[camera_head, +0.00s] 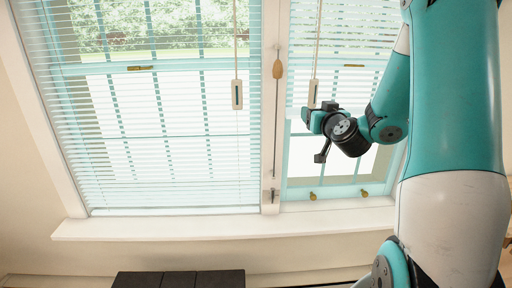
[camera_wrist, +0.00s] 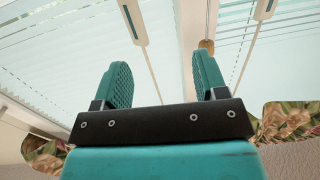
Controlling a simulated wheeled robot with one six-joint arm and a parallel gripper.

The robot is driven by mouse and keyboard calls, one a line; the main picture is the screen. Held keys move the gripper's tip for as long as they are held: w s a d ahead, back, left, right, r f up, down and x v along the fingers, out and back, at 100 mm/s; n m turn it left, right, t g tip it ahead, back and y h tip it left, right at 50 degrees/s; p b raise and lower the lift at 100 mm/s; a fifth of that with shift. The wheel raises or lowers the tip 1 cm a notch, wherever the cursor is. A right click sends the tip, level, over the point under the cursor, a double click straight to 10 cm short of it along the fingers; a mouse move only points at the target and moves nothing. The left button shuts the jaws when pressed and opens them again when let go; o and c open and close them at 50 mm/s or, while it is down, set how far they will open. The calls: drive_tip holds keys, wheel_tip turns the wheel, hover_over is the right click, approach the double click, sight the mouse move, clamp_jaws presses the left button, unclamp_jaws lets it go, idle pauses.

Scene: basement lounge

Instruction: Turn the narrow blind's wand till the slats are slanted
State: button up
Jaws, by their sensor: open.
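The narrow blind (camera_head: 352,42) covers the upper part of the right window in the head view. Its slats show as thin lines with the outside visible between them. Its wand (camera_head: 313,92) hangs at the blind's left side and ends in a pale grip. My gripper (camera_head: 316,135) is open just below that grip; the head view does not settle the depth between them. In the wrist view, nothing is between the fingers of my gripper (camera_wrist: 164,80). Two pale grips show beyond them, and I cannot surely tell which is the narrow blind's.
The wide blind (camera_head: 165,140) hangs at left with its own wand grip (camera_head: 237,95). A wooden cord tassel (camera_head: 278,69) hangs between the blinds, above a cleat (camera_head: 272,194). The white sill (camera_head: 220,225) juts out below. Dark furniture (camera_head: 178,279) stands at the bottom.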

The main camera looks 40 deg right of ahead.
drive_tip(key=w+a+f+n+g+y+b, duration=0.1)
drive_tip(key=a+y, duration=0.3)
drive_tip(key=a, duration=0.5)
drive_tip(key=w+a+f+n+g+y+b, duration=0.1)
drive_tip(key=a+n+y, duration=0.3)
drive_tip(key=a, duration=0.6)
drive_tip(key=shift+f+y, duration=0.4)
drive_tip(key=shift+y, duration=0.4)
drive_tip(key=shift+w+a, duration=0.1)
drive_tip(key=shift+w, duration=0.05)
drive_tip(key=s+a+f+n+g+y, duration=0.1)
drive_tip(key=s+a+n+g+y, duration=0.2)
drive_tip(key=s+a, duration=0.45)
drive_tip(key=s+a+n+g+y, duration=0.15)
drive_tip(key=s+a+g, duration=0.3)
drive_tip(key=a, duration=0.55)
drive_tip(key=s+a+n+g+h, duration=0.2)
drive_tip(key=s+g, duration=0.4)
drive_tip(key=s, duration=0.7)
drive_tip(key=shift+s+a+f+n, duration=0.3)
drive_tip(key=shift+a+f+n, duration=0.05)
drive_tip(key=shift+a+f, duration=0.1)
drive_tip(key=shift+g+h, duration=0.25)
